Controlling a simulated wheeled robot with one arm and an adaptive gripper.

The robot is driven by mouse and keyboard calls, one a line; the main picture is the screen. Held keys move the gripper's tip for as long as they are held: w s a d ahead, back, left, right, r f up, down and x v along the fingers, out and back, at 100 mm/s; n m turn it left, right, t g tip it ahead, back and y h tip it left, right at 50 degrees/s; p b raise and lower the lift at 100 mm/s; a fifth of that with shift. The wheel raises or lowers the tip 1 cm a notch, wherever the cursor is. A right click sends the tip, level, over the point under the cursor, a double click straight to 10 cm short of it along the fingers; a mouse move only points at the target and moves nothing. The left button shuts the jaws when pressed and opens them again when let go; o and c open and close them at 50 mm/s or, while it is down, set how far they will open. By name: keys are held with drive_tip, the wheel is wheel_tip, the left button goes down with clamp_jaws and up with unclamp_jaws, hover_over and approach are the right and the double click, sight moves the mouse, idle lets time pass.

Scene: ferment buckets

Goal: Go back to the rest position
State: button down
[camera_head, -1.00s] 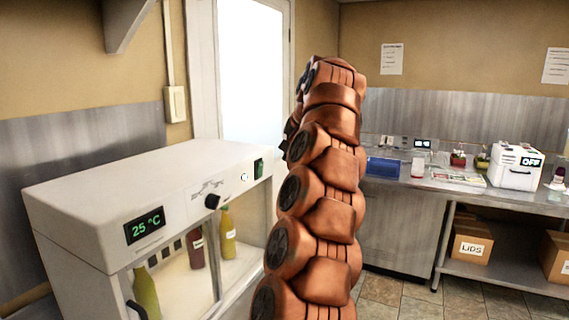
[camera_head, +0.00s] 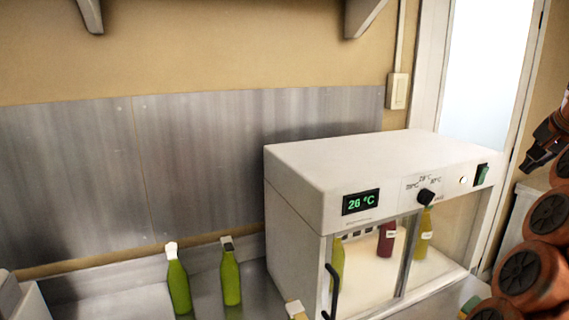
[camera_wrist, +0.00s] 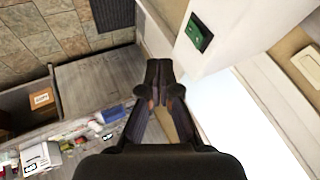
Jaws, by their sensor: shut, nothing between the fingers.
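My gripper (camera_wrist: 158,72) is shut and empty in the wrist view. Its two dark fingers meet beside the white corner of the incubator (camera_wrist: 208,52), near the green switch (camera_wrist: 198,32); I cannot tell how far apart they are. In the head view my orange arm is folded at the right edge, and the dark gripper end (camera_head: 543,146) shows there in part. The white incubator (camera_head: 350,160) reads 26 °C and has its dial, green switch and glass front in view. A red bottle (camera_head: 386,240) and yellow-green bottles (camera_head: 424,236) stand inside it.
Two green bottles, one (camera_head: 178,284) left of the other (camera_head: 231,276), stand on the steel counter left of the incubator. A white-capped top (camera_head: 296,310) shows at the bottom edge. In the wrist view, a bench with small items (camera_wrist: 88,135) and a box (camera_wrist: 42,98) lie at left.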

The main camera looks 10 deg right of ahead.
drive_tip(key=w+a+f+n+y, duration=0.1)
drive_tip(key=a+f+n, duration=0.1)
drive_tip(key=a, duration=0.6)
drive_tip(key=w+a+f+n+g+y, duration=0.1)
drive_tip(key=a+f+n, duration=0.1)
drive_tip(key=a, duration=0.6)
drive_tip(key=w+a+f+n+g+y, duration=0.1)
drive_tip(key=a+f+n, duration=0.1)
drive_tip(key=a, duration=0.6)
drive_tip(key=shift+w+f+n, duration=0.1)
drive_tip(key=shift+n, duration=0.5)
drive_tip(key=s+a+f+n+g, duration=0.4)
drive_tip(key=s+a+f+n, duration=0.1)
drive_tip(key=s+a+f, duration=1.1)
drive_tip(key=s+a+f+g, duration=0.1)
drive_tip(key=s+f, duration=0.3)
drive_tip(key=s, duration=0.3)
drive_tip(key=s+a+f+n+g, duration=0.1)
drive_tip(key=s+a+f, duration=0.1)
drive_tip(key=s+f, duration=0.3)
drive_tip(key=s, duration=0.3)
drive_tip(key=shift+s+a+f+n+g, duration=0.15)
drive_tip(key=shift+s+a+n+g, duration=0.15)
drive_tip(key=shift+g, duration=0.1)
